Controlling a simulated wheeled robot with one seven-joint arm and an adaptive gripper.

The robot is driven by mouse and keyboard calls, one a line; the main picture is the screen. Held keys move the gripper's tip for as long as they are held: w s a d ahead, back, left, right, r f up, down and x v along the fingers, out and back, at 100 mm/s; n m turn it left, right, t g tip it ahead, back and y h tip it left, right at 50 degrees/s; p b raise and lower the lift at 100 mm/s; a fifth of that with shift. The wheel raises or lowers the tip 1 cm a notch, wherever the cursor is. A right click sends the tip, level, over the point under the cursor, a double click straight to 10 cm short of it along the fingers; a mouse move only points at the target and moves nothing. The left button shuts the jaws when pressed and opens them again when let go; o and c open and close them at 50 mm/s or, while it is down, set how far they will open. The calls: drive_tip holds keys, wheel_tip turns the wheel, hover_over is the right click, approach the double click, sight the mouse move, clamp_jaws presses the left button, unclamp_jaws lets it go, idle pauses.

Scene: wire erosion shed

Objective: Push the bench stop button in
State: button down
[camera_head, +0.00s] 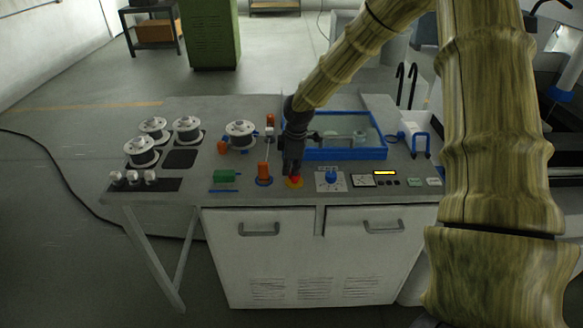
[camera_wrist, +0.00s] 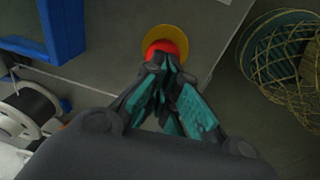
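The bench stop button is a red button on a yellow round base (camera_head: 295,182) near the bench's front edge. In the wrist view the red button (camera_wrist: 165,47) shows just beyond my fingertips, with the yellow ring (camera_wrist: 178,36) around it. My gripper (camera_head: 292,172) points down over the button; in the wrist view its fingertips (camera_wrist: 162,64) are together, with nothing between them. The tips overlap part of the red cap. I cannot tell whether they touch it or how far the button is pressed.
A blue-framed tray (camera_head: 345,154) lies behind. Wire spools (camera_head: 186,128) stand at the left. The bench (camera_head: 225,200) ends just in front of the button.

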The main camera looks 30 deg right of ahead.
drive_tip(key=r+p, duration=0.3)
drive_tip(key=r, duration=0.1)
drive_tip(key=shift+s+d+r+p, duration=0.1)
drive_tip(key=shift+s+p, duration=0.2)
drive_tip(key=shift+s, duration=0.05)
wheel_tip(320, 180, up, 2)
drive_tip(key=shift+b, duration=0.75)
wheel_tip(320, 180, up, 8)
drive_tip(key=b, duration=0.2)
hover_over(295, 177)
drive_tip(key=shift+f, duration=0.2)
